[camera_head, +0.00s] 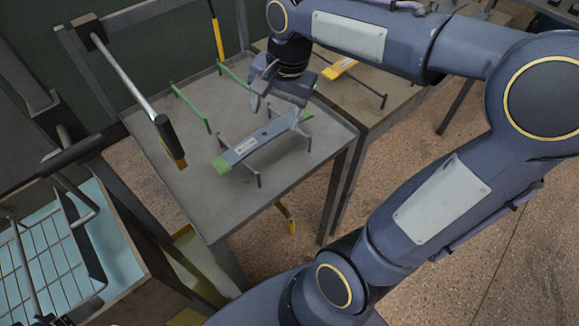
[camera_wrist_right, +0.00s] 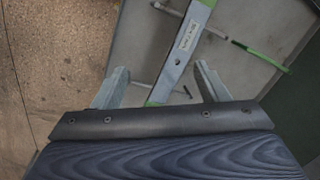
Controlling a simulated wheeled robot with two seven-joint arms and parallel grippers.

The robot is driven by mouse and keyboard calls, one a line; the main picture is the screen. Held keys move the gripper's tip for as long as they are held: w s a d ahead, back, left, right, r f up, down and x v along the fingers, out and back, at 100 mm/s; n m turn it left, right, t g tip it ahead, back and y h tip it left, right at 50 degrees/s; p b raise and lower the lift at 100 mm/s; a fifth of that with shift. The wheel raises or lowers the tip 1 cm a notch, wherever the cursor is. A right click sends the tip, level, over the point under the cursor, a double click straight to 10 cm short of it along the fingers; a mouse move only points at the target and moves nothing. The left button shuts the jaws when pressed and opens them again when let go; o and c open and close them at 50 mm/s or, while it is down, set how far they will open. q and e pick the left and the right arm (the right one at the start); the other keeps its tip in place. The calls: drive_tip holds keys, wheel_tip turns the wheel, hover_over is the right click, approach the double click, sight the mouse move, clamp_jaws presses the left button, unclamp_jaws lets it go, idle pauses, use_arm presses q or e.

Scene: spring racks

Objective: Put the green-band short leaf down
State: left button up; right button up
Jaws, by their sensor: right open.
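The green-band short leaf (camera_head: 262,138) is a grey flat bar with green ends and a white label. It lies across a dark, thin-railed rack (camera_head: 240,162) on the grey table (camera_head: 185,205). My right gripper (camera_head: 279,103) is above the leaf's far end, jaws open. In the right wrist view the leaf (camera_wrist_right: 181,55) runs between the two spread fingers (camera_wrist_right: 160,88), with a gap on each side. A green-railed rack (camera_head: 190,107) stands empty behind the leaf; one green rail shows in the wrist view (camera_wrist_right: 262,57). My left gripper is not in view.
A second table (camera_head: 350,105) behind holds a yellow-ended leaf (camera_head: 339,69) on dark rails. A metal bar with a black grip (camera_head: 165,130) overhangs the grey table's left side.

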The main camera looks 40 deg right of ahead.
drive_tip(key=s+a+f+n+t+y, duration=0.1)
drive_tip(key=s+a+f+n+t, duration=0.1)
drive_tip(key=s+n, duration=0.3)
drive_tip(key=s+a+f+n+t+y, duration=0.1)
drive_tip(key=s+a+f+n, duration=0.2)
drive_tip(key=s+n, duration=0.2)
drive_tip(key=s, duration=0.3)
drive_tip(key=shift+s+a+t+y, duration=0.3)
drive_tip(key=shift+s+a+t, duration=0.1)
